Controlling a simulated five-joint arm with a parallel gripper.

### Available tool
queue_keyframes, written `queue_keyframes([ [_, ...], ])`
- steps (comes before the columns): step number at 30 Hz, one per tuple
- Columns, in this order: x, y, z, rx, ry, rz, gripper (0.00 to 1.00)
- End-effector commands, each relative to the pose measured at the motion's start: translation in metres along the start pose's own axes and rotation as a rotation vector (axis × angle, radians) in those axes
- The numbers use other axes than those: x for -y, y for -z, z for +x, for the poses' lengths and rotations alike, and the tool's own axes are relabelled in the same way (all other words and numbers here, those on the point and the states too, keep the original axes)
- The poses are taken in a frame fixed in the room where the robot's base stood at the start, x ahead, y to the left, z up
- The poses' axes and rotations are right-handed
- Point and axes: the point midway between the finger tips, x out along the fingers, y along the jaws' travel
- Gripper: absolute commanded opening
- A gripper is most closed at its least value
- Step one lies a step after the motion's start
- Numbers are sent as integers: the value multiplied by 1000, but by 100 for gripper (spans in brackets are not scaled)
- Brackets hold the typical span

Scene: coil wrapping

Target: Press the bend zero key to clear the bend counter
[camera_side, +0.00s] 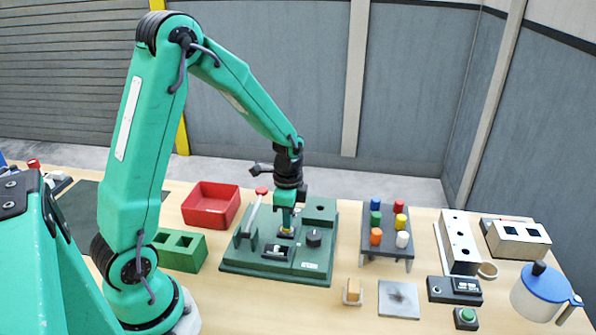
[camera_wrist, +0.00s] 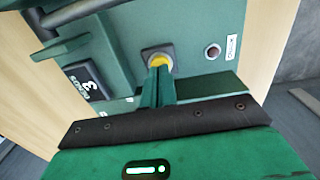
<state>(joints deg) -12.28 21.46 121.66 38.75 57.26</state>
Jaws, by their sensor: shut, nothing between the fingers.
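The green bending machine (camera_side: 305,275) stands on the bench in the side view, and its top fills much of the wrist view (camera_wrist: 125,30). A round yellow key (camera_wrist: 160,60) sits in a dark square surround, partly hidden by my fingertips; it also shows in the side view (camera_side: 286,233). The bend counter (camera_wrist: 85,82) beside it appears to read 3, with the word BENDS; it faces up in the side view (camera_side: 276,252). My gripper (camera_side: 287,226) is shut and empty, pointing down at the yellow key. I cannot tell whether the tips (camera_wrist: 157,72) touch it.
A red bin (camera_side: 210,206), a green block (camera_side: 180,250) and a rack of colored pegs (camera_side: 387,238) stand nearby.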

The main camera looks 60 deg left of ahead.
Motion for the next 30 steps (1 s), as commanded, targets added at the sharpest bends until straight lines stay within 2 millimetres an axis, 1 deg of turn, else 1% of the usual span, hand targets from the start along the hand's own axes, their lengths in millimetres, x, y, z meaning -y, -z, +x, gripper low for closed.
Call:
queue_keyframes([
  [5,0,0,2,1,-1,0,0],
  [12,0,0,20,2,-3,0,0],
  [14,0,0,22,2,-3,0,0],
  [24,-1,-1,22,3,-5,0,0],
  [30,-1,-1,14,3,-4,0,0],
])
